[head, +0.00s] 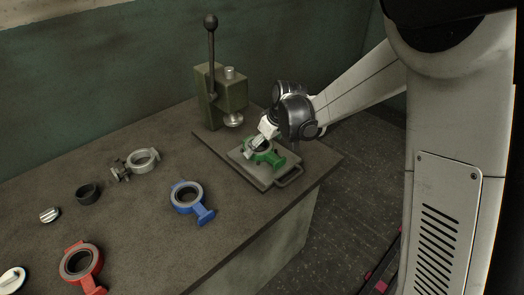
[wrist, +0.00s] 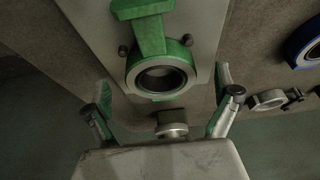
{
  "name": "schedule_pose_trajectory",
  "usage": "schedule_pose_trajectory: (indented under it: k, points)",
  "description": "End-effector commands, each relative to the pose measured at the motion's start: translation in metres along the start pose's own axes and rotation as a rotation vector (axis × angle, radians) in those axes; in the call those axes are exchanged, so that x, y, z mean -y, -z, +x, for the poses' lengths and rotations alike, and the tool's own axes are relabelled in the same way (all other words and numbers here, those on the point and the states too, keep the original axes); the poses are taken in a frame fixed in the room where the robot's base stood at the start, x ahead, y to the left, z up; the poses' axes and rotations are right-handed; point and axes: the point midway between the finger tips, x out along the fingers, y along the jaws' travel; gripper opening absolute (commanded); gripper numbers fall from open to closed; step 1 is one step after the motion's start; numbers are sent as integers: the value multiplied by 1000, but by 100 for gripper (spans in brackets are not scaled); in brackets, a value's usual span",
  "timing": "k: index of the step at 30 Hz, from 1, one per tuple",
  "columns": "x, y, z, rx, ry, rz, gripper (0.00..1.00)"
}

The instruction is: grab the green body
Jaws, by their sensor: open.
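The green body (head: 274,159) is a ring with a flat arm, lying on a grey plate with a handle (head: 287,179) at the table's right edge. In the wrist view the green body (wrist: 150,40) has its arm pointing to the top and its round bore near the middle. My gripper (head: 266,133) is over the ring in the head view and hides part of it. In the wrist view my gripper (wrist: 162,82) is open, one finger to each side of the ring, with visible gaps and nothing held.
A green press (head: 228,95) with a tall lever stands behind the plate. A blue body (head: 187,197), a grey body (head: 143,160), a black ring (head: 87,193), a small metal cap (head: 49,214) and a red body (head: 80,262) lie to the left. The table between them is clear.

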Motion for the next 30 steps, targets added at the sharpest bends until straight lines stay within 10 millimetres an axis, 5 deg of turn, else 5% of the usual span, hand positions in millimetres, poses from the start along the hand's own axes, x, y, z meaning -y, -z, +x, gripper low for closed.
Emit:
schedule_pose_trajectory:
  k: [6, 16, 30]
  points:
    - [-1, 0, 23, 0, 0, 0, 96]
    - [-1, 0, 27, 0, 0, 0, 94]
    - [-1, 0, 27, 0, 0, 0, 32]
